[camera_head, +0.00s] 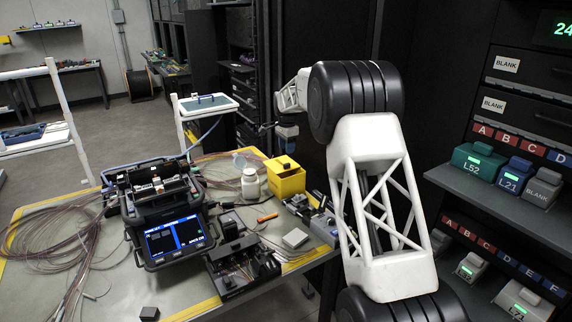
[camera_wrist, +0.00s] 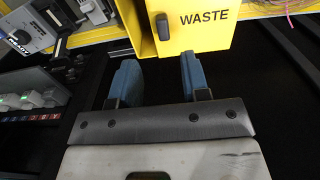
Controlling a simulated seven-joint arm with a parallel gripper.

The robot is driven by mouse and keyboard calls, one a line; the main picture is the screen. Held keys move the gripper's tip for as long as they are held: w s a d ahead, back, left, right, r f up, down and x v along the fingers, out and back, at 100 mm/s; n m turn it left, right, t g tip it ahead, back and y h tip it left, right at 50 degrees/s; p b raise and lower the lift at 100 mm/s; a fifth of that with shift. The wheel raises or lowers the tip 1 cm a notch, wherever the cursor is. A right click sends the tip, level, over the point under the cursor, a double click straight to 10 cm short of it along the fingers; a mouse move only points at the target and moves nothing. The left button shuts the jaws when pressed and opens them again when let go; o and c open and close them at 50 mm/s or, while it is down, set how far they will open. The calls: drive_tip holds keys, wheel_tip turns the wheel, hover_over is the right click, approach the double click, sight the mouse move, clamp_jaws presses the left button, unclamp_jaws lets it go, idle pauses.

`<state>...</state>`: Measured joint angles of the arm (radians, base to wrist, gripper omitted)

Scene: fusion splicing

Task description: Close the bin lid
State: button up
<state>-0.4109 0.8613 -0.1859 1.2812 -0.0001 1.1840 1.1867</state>
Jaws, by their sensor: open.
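The yellow bin (camera_head: 287,186) stands at the far right part of the workbench. In the wrist view its yellow face (camera_wrist: 207,42), printed WASTE, is ahead of my gripper, with a dark knob (camera_wrist: 163,27) on it. A small dark shape shows at its top in the head view; I cannot tell the lid's position. My gripper (camera_wrist: 157,72) is open, its two blue fingers apart with nothing between them. In the head view my gripper (camera_head: 287,134) is above and behind the bin. I see no contact with it.
A white bottle (camera_head: 250,184) stands just left of the bin. The splicer (camera_head: 168,218), with a lit screen, is further left among loose fibres (camera_head: 50,240). A shelf rack (camera_head: 500,215) with labelled boxes stands at the right.

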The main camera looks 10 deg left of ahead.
sight(286, 164)
drive_tip(key=shift+w+a+f, duration=0.1)
drive_tip(key=shift+a+f, duration=0.05)
drive_tip(key=shift+a, duration=0.05)
idle(0.3)
drive_tip(key=shift+f, duration=3.9)
drive_tip(key=shift+c, duration=0.4)
clamp_jaws()
